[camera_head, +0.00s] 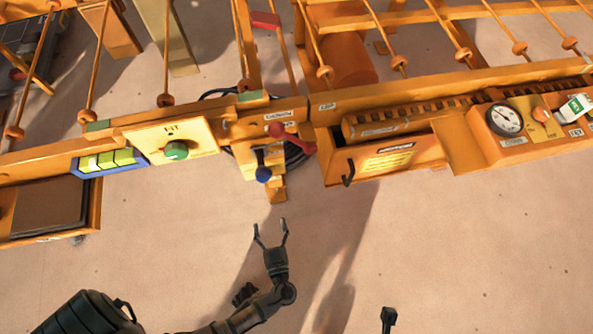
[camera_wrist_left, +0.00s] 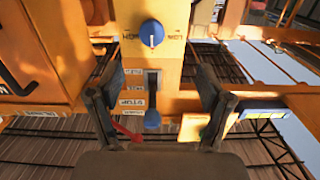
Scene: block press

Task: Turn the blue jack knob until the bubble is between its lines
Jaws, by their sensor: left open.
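A round blue knob (camera_wrist_left: 152,32) with a white pointer mark shows on an orange post in the left wrist view. Below it is a smaller blue knob or handle (camera_wrist_left: 152,118) over a dark slot. In the head view one blue knob (camera_head: 263,174) hangs under the frame, beside a red handle (camera_head: 290,138). My left gripper (camera_head: 270,228) is open and empty, apart from the knob and below it in the head view. Its fingers (camera_wrist_left: 160,85) spread around the lower blue handle in the wrist picture. I cannot make out the bubble or its lines. A dark piece at the bottom edge may be my right gripper (camera_head: 388,318).
An orange box with a hook (camera_head: 385,160) and a round gauge (camera_head: 505,120) are at right. The floor (camera_head: 450,250) in front is clear.

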